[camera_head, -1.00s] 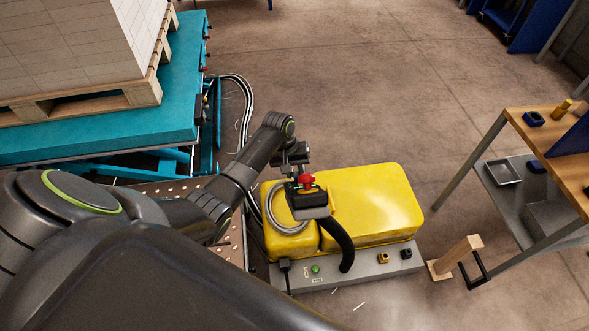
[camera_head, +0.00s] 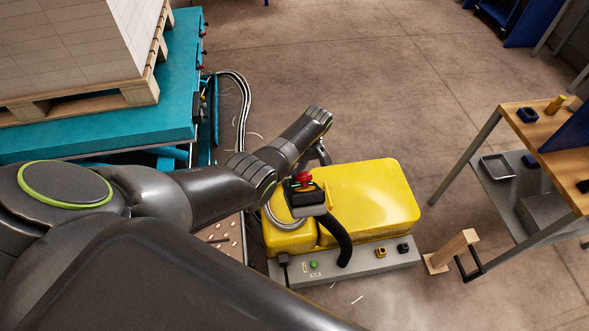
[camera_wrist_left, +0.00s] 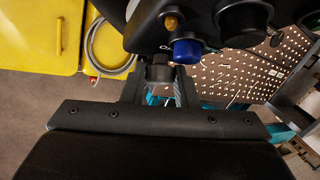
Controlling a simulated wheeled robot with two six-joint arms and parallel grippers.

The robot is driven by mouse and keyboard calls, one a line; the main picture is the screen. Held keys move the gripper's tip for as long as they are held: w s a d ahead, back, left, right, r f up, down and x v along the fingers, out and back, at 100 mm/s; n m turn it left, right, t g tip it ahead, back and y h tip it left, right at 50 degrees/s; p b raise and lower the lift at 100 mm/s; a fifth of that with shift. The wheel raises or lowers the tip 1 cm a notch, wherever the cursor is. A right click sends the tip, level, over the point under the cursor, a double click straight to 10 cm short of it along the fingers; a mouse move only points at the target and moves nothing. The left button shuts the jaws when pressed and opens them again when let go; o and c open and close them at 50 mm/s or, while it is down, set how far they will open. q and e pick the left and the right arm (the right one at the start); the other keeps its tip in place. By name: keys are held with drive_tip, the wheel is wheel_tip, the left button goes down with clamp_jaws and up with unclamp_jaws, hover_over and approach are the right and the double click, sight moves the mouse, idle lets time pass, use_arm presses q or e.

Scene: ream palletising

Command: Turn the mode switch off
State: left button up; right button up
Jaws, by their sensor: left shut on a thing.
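A black control box (camera_head: 306,204) with a red mushroom button (camera_head: 303,179) stands at the front of the yellow machine (camera_head: 370,197) in the head view. Its face shows in the left wrist view, with a blue button (camera_wrist_left: 187,50), a small amber lamp (camera_wrist_left: 171,22) and larger round black parts. A dark knob, seemingly the mode switch (camera_wrist_left: 158,72), sits beside a partly hidden white mark. My left gripper (camera_wrist_left: 157,88) is shut on this knob, one finger on each side. In the head view my arm and the box mostly hide that gripper. The switch's setting cannot be read. My right gripper is out of view.
A grey base (camera_head: 345,266) with small buttons carries the yellow machine. A thick black hose (camera_head: 340,240) runs from the box. A teal lift table (camera_head: 100,131) with a loaded pallet stands at left, a wooden-topped bench (camera_head: 552,135) at right. Open floor lies behind.

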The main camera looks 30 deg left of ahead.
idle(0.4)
use_arm(q)
drive_tip(key=o, duration=1)
drive_tip(key=v, duration=1.7)
drive_tip(key=shift+w+d+p, duration=0.3)
drive_tip(key=shift+w+p, duration=0.05)
drive_tip(key=shift+w, duration=0.05)
drive_tip(key=shift+s, duration=0.1)
